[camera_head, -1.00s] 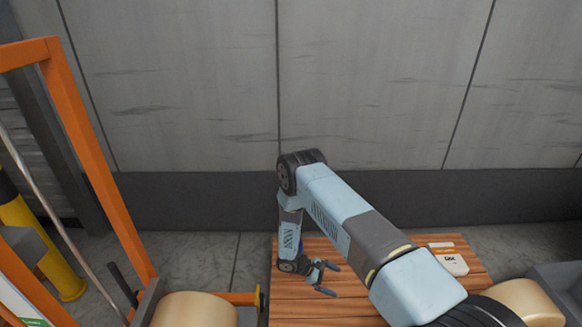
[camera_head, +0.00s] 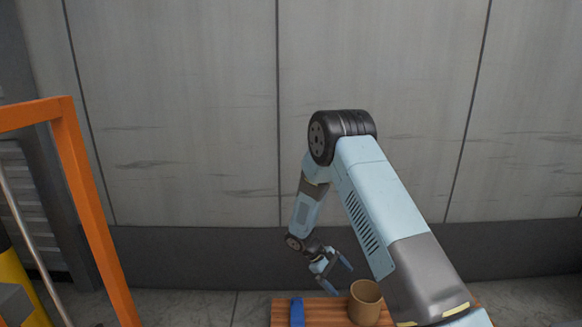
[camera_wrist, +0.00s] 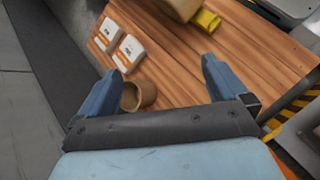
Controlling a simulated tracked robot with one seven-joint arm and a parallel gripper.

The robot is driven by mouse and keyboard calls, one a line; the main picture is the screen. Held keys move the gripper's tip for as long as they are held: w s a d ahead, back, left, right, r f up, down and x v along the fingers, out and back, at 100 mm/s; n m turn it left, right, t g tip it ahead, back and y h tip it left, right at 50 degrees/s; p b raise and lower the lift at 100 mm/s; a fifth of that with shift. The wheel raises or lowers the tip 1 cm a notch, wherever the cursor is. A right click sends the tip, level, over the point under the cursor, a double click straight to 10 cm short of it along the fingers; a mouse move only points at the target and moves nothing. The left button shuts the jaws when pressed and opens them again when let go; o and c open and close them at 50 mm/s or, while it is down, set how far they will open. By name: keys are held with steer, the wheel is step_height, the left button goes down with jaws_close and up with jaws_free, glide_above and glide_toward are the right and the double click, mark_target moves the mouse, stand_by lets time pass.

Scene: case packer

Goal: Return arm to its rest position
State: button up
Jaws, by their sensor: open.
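My arm is bent over the wooden table, with its elbow high in the head view. My gripper (camera_head: 338,275) points down to the right. Its blue fingers are spread apart with nothing between them. It is above the table, to the upper left of a brown cup (camera_head: 365,303). In the wrist view my gripper (camera_wrist: 160,68) is open, and the cup (camera_wrist: 143,94) stands upright beyond it, near the left finger. The fingers look apart from the cup.
The slatted wooden table (camera_wrist: 185,85) bears two white packs (camera_wrist: 107,34) (camera_wrist: 128,53) and a yellow item (camera_wrist: 207,20) beside a tan object. A blue item (camera_head: 297,312) stands left of the cup. An orange frame (camera_head: 85,200) rises at left. A grey wall (camera_head: 190,120) is behind.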

steer(key=s+d+r+m+t+y, duration=0.1)
steer(key=s+d+r+m, duration=0.15)
steer(key=r, duration=0.75)
steer(key=s+d+r+m+y, duration=0.15)
steer(key=s+r, duration=0.25)
steer(key=r, duration=0.7)
steer(key=s+d+r+m+t+y, duration=0.1)
steer(key=s+r+y, duration=0.15)
steer(key=r, duration=0.75)
steer(key=s+r+m+t+y, duration=0.1)
steer(key=s+r, duration=0.3)
steer(key=s, duration=0.4)
steer(key=s+d+r+m+t+y, duration=0.1)
steer(key=s+r+t, duration=0.2)
steer(key=s+r, duration=0.2)
steer(key=s+d+r+m+t+y, duration=0.1)
steer(key=s+r, duration=0.4)
steer(key=s, duration=0.6)
steer(key=shift+s+m+t, duration=0.25)
steer(key=shift+m+t, duration=0.25)
steer(key=shift+d, duration=0.1)
